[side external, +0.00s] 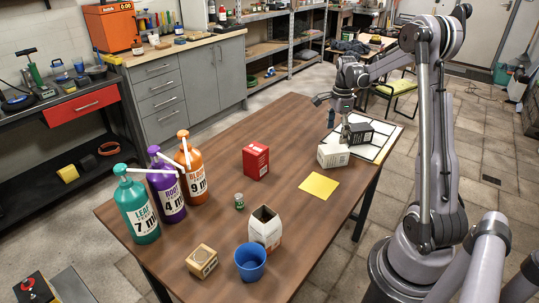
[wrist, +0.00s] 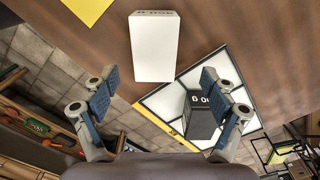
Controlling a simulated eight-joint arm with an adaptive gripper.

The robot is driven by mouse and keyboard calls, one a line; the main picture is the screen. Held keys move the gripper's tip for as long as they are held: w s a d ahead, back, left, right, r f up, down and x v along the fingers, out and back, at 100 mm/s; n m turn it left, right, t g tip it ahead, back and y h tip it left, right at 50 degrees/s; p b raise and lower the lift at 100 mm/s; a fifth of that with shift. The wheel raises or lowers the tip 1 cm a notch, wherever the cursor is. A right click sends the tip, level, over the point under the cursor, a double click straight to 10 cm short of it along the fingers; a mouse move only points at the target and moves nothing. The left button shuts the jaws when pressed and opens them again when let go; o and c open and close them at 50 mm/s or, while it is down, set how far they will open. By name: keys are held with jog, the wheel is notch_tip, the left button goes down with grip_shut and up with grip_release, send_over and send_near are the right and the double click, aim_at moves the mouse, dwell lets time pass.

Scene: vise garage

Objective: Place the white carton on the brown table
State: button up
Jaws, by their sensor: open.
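The white carton (side external: 333,156) stands on the brown table (side external: 222,140), beside the near edge of a white, black-edged mat. In the wrist view the carton (wrist: 154,47) is upper centre, ahead of the fingers and apart from them. My gripper (side external: 344,128) is above and just behind the carton in the side view. In the wrist view my gripper (wrist: 161,88) is open, with its blue-padded fingers spread wide and nothing between them. A black box (side external: 357,133) is close beside the gripper, and in the wrist view the black box (wrist: 203,112) is by the right finger.
The mat (side external: 386,136) covers the table's right end. A yellow sheet (side external: 319,186) lies in front of the carton, and a red box (side external: 256,160) stands to the left. Pump bottles, an open-topped carton (side external: 265,227) and a blue cup (side external: 250,262) are farther left and front.

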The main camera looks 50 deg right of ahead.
aim_at(334, 148)
notch_tip(334, 148, down, 3)
jog(key=shift+r, duration=0.1)
jog(key=shift+s+a+f, duration=0.1)
jog(key=shift+a+f, duration=0.1)
jog(key=shift+f, duration=1.15)
jog(key=shift+s+a+f, duration=0.1)
jog(key=shift+a+f, duration=0.05)
jog(key=shift+f, duration=1.15)
jog(key=c, duration=1.7)
jog(key=shift+r, duration=0.2)
